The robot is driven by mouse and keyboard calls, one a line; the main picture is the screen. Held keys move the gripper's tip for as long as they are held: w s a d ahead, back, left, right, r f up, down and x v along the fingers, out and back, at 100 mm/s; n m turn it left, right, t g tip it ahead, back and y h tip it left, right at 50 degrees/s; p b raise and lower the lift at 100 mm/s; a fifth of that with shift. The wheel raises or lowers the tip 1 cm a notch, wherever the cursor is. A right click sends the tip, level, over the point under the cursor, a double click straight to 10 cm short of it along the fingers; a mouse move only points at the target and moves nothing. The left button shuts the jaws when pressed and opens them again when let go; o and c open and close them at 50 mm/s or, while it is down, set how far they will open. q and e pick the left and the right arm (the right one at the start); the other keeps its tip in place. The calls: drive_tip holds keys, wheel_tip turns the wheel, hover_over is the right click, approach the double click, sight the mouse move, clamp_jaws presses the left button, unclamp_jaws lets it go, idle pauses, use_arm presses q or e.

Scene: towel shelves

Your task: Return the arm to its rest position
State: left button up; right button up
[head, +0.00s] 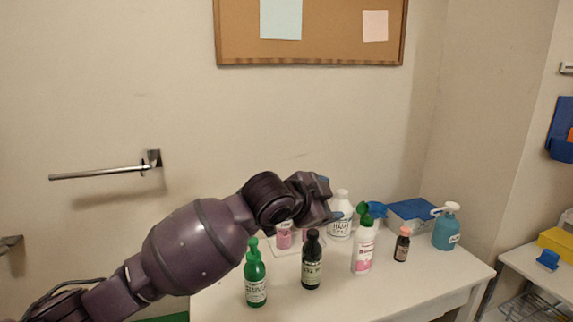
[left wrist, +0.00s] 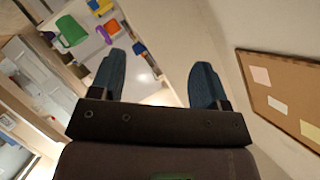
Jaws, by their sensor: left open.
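My left arm comes in from the left in the head view and reaches over a white table (head: 400,287). My left gripper (head: 340,199) is above the back of the table, close to a white bottle (head: 342,226) in the picture. Its blue fingers are spread apart and empty in the left wrist view (left wrist: 158,82). My arm hides part of the tabletop and some pink containers (head: 285,238) behind it. My right gripper does not show in either view.
A green pump bottle (head: 256,280), a dark bottle (head: 312,262), a white-and-pink bottle (head: 362,250), a small brown bottle (head: 403,245) and a blue pump bottle (head: 446,228) stand on the table. A blue box (head: 412,213) is behind. A towel bar (head: 105,172) sticks out from the wall.

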use_arm(q)
drive_tip(key=s+a+f+n+t+y, duration=0.2)
drive_tip(key=s+a+f+n+t, duration=0.3)
drive_tip(key=a+f, duration=0.55)
drive_tip(key=s+a+f+n+t+y, duration=0.2)
drive_tip(key=s+a+f+n, duration=0.2)
drive_tip(key=a+f+n, duration=0.45)
drive_tip(key=s+a+f+n+g+y, duration=0.2)
drive_tip(key=s+a+f+y, duration=0.1)
drive_tip(key=s+a+f, duration=0.5)
drive_tip(key=s+a+f+n+g+y, duration=0.1)
drive_tip(key=s+a+f+g+y, duration=0.2)
drive_tip(key=s+a+f, duration=0.5)
drive_tip(key=s+f, duration=0.6)
drive_tip(key=s, duration=0.4)
drive_tip(key=shift+a+f+n, duration=0.25)
drive_tip(key=shift+a+n, duration=0.1)
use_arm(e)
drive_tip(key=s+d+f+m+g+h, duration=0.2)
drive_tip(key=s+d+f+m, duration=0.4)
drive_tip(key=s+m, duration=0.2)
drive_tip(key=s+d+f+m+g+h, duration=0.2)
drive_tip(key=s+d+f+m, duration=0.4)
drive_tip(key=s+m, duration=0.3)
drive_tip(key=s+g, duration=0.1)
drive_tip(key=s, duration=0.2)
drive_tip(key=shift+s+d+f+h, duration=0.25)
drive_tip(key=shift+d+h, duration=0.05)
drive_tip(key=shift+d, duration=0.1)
